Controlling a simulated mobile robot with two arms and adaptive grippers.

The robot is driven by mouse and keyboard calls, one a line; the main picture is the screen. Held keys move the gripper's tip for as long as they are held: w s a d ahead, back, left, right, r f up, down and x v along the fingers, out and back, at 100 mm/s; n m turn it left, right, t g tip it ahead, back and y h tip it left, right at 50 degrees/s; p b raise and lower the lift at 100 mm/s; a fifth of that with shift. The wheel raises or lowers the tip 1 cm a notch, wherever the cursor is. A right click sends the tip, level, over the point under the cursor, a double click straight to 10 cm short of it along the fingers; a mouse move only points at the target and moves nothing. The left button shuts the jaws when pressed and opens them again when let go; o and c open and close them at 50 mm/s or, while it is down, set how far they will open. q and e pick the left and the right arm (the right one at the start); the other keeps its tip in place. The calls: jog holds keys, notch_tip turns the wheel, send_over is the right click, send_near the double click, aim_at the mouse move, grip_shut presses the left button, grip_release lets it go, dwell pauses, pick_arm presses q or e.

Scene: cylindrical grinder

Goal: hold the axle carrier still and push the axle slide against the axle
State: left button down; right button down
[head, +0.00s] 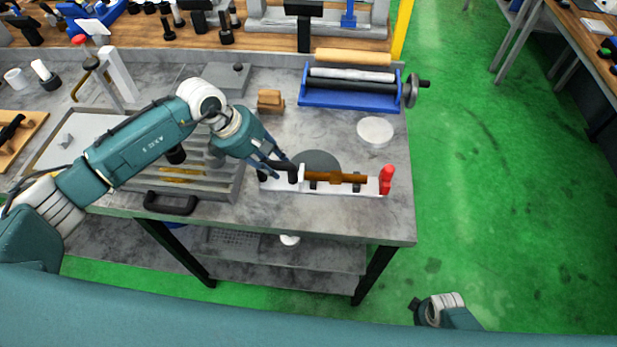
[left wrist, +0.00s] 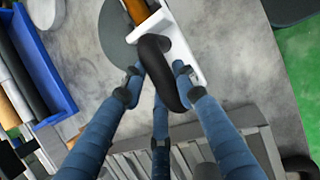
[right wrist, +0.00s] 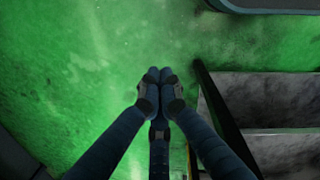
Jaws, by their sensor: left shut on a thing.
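The axle carrier is a long white base (head: 345,190) lying along the front of the table, with a red clamp or handle (head: 386,178) at its right end. A brown-orange axle (head: 335,177) lies along it; its end also shows in the left wrist view (left wrist: 139,11). At the left end stands a white block with a curved black handle (left wrist: 160,70), which looks like the axle slide. My left gripper (left wrist: 158,84) is shut on this handle, fingers on both sides. Any contact between slide and axle is too small to tell. My right gripper (right wrist: 159,82) is shut and empty over the green floor, beside the table.
A grey disc (head: 317,158) lies behind the carrier, and a white disc (head: 375,131) lies further right. A blue roller unit (head: 350,98) stands behind. A slotted grey tray (head: 215,185) lies left of the carrier. Free floor lies right of the table.

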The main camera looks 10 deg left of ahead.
jog(key=w+a+r+n, duration=0.2)
jog(key=w+r+n, duration=0.2)
jog(key=w+r, duration=2)
jog(key=w+a+r+n, duration=0.1)
jog(key=a+r, duration=0.3)
jog(key=r, duration=0.6)
jog(key=w+a+r+n+y, duration=0.15)
jog(key=a+r, duration=0.25)
jog(key=r, duration=0.5)
jog(key=w+a+r+h, duration=0.15)
jog(key=a+r, duration=0.25)
jog(key=r, duration=0.6)
jog(key=shift+y, duration=0.5)
jog(key=shift+w+a+f, duration=0.1)
jog(key=shift+a+f, duration=0.05)
jog(key=shift+f, duration=2.35)
jog(key=shift+w+a+f, duration=0.1)
jog(key=shift+a+f, duration=0.05)
jog(key=shift+f, duration=2.3)
